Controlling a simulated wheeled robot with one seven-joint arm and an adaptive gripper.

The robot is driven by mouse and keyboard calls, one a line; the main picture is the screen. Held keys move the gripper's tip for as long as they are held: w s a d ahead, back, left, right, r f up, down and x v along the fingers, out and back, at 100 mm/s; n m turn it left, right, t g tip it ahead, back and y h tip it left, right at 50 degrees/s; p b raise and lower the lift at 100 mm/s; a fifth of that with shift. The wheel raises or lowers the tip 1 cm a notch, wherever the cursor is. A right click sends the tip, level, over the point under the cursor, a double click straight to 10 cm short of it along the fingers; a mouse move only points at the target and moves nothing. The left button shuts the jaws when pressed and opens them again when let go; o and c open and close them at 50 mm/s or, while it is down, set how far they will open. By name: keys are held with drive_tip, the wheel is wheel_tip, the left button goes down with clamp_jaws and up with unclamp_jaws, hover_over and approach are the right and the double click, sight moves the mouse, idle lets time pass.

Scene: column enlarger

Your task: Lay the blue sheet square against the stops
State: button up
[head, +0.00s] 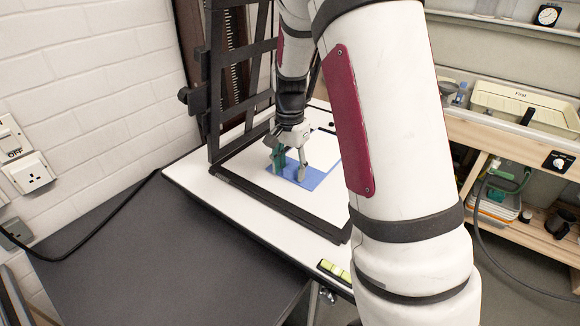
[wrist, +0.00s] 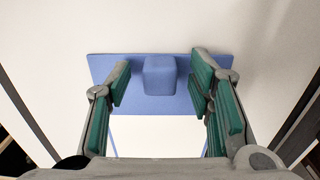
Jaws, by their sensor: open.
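A flat blue sheet (wrist: 210,60) lies on a pale surface in the wrist view, with a raised blue block (wrist: 159,75) on its middle. It also shows in the head view, as a blue patch (head: 311,179) on the white baseboard. My gripper (wrist: 160,88) is open, with one green-padded finger on each side of the block and visible gaps between. In the head view my gripper (head: 290,170) is low over the sheet and hides part of it. A bright white area with thin blue edges adjoins the sheet. I cannot make out the stops clearly.
Dark bars (head: 275,207) run along the near edge of the white baseboard (head: 190,178). The black enlarger column (head: 229,70) stands behind. A yellow-green level (head: 335,270) lies at the near corner. A sink (head: 520,105) is at right.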

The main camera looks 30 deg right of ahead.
drive_tip(key=shift+r, duration=0.15)
drive_tip(key=shift+r+p, duration=1.45)
drive_tip(key=shift+r, duration=2.4)
drive_tip(key=shift+r, duration=0.1)
wheel_tip(320, 180, up, 12)
